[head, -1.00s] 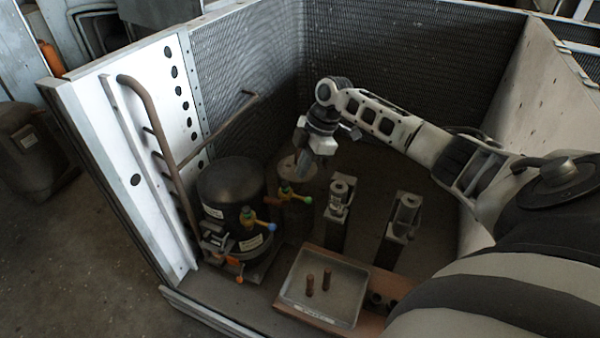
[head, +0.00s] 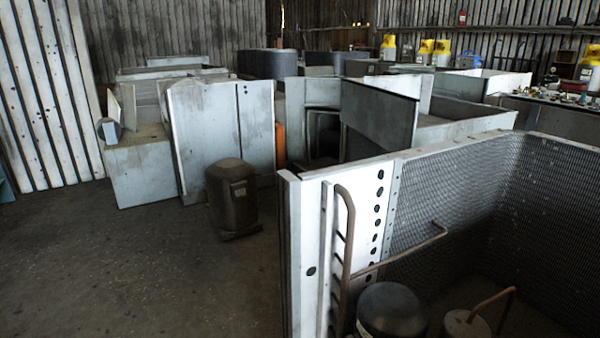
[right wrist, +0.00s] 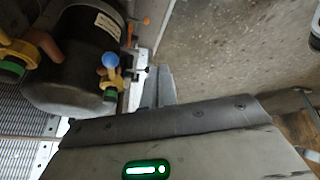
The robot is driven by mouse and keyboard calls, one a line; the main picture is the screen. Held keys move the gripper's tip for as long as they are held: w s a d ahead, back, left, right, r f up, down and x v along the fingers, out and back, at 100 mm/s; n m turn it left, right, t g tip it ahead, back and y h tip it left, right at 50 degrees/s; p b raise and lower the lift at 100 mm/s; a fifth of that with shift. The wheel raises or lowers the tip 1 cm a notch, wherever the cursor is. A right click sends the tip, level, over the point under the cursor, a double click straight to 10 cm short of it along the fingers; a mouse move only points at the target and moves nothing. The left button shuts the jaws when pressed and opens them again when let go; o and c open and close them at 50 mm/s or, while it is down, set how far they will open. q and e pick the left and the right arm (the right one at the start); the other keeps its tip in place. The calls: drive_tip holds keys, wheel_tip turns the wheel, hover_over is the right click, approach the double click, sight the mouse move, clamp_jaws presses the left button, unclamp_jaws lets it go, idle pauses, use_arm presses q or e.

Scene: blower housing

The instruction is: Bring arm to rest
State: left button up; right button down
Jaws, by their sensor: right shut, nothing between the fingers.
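My right gripper (right wrist: 159,86) shows in the right wrist view as grey fingertips beyond the grey wrist body with its green light. It is shut and empty. The black compressor (right wrist: 85,60) is at the upper left of that view, beside the fingers and apart from them in the picture. In the head view neither gripper nor arm shows. The open blower housing (head: 310,250) fills the lower right there, with the compressor's dark top (head: 392,308) inside it. My left gripper is in neither view.
A blue-capped valve (right wrist: 110,65) and a yellow and green one (right wrist: 20,52) are by the compressor. A bent copper pipe (head: 348,240) runs along the housing's white panel. A dark tank (head: 231,195) stands outside on the floor. The floor at left (head: 130,260) is clear.

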drive_tip(key=s+a+r+m+t+p, duration=0.2)
drive_tip(key=s+a+m, duration=0.1)
drive_tip(key=s+a, duration=0.35)
use_arm(q)
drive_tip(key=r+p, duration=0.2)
drive_tip(key=p, duration=0.1)
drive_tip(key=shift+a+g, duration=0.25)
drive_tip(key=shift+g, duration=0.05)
use_arm(e)
drive_tip(key=s+a+r+m+t, duration=0.4)
drive_tip(key=s+r+m+t, duration=0.1)
drive_tip(key=r, duration=0.5)
drive_tip(key=shift+s+m, duration=0.55)
drive_tip(key=shift+m, duration=0.05)
